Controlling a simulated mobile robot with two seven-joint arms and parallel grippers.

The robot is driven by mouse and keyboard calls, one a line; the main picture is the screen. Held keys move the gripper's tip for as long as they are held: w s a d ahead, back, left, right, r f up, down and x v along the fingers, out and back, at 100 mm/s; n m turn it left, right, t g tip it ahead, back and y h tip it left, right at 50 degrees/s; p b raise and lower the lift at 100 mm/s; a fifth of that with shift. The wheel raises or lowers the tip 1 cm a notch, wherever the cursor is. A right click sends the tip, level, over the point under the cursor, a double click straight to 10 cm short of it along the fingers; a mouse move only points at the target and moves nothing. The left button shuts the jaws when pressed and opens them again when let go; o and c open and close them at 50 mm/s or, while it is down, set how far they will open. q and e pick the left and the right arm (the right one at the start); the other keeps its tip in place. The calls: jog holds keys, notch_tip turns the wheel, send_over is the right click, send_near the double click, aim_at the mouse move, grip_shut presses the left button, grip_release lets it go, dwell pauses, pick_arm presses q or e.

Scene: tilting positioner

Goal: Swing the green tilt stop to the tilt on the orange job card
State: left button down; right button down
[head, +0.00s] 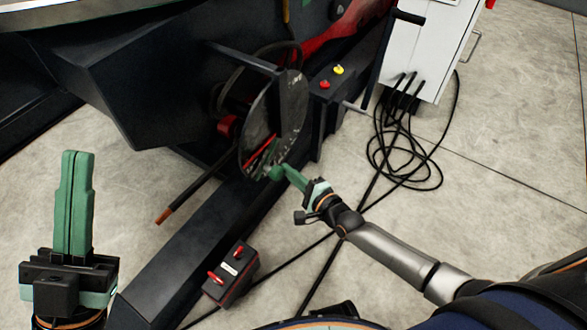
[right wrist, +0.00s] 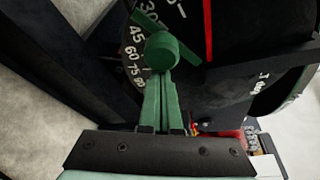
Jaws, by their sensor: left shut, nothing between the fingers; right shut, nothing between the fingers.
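The green tilt stop (right wrist: 160,53) has a round knob and sits at the rim of the dark dial (right wrist: 185,14), close to the 45 and 60 marks. Its exact reading is hard to tell. In the head view the knob (head: 276,173) is at the lower edge of the disc. My right gripper (right wrist: 163,78) is shut and empty, its fingertips right at the knob; whether they touch it I cannot tell. My left gripper (head: 77,154) is shut and empty, raised at the left, far from the dial. I cannot make out the orange job card in either view.
A red line (right wrist: 207,30) marks the dial. A pendant box with red switches (head: 231,272) lies below the dial. A white cabinet (head: 428,45) and coiled black cables (head: 405,150) are at the right.

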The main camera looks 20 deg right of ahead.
jog(key=shift+s+a+r+p, duration=0.35)
jog(key=shift+a+r+p, duration=0.1)
jog(key=shift+p, duration=0.25)
jog(key=shift+f, duration=0.2)
